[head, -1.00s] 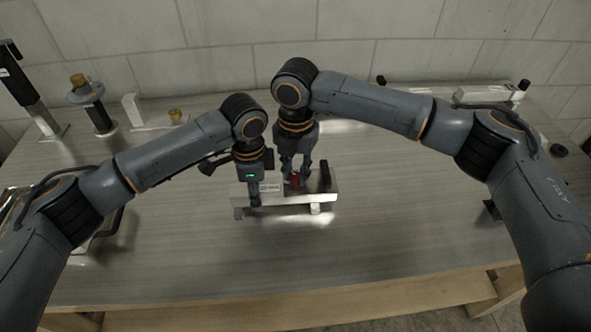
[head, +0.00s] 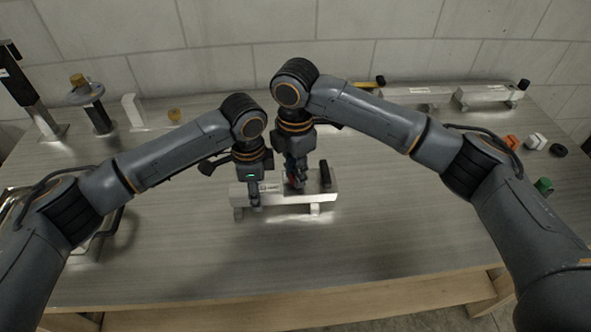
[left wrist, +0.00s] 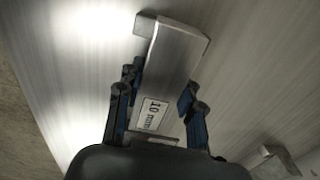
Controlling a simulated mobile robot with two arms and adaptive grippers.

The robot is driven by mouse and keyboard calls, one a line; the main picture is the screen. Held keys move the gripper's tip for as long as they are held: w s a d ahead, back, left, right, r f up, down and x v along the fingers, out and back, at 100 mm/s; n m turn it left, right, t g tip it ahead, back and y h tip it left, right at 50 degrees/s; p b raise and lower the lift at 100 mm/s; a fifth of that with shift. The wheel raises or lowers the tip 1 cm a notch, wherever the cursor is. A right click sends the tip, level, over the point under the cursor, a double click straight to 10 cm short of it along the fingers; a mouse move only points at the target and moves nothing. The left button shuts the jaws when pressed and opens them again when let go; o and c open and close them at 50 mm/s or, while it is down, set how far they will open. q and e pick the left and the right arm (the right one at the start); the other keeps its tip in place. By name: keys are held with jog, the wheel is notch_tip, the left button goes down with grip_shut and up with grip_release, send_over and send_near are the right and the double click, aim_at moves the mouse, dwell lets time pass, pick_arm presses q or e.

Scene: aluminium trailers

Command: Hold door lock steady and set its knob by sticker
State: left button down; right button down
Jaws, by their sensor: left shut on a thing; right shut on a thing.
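The door lock (head: 314,199) is a silver bar on short feet, standing on the bench. It carries a white sticker (head: 269,187) and a black upright piece (head: 325,174) at its right end. In the left wrist view, the sticker (left wrist: 152,114) reads "10 mm". My left gripper (head: 254,196) is shut across the bar's left part; in the left wrist view its fingers (left wrist: 157,90) lie on both sides of the bar.
Orange (head: 512,141), white (head: 535,141), black (head: 558,150) and green (head: 544,185) small parts lie at the right. Other silver bars (head: 488,94) stand at the back right. Stands (head: 99,115) are at the back left, a metal tray (head: 12,205) at the left. The front bench is clear.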

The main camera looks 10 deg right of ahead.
jog(key=shift+m, duration=1)
jog(key=shift+a, duration=0.1)
jog(key=c, duration=1.1)
grip_release()
jog(key=shift+c, duration=0.2)
notch_tip(320, 180, up, 12)
pick_arm(q)
jog(key=c, duration=0.8)
grip_release()
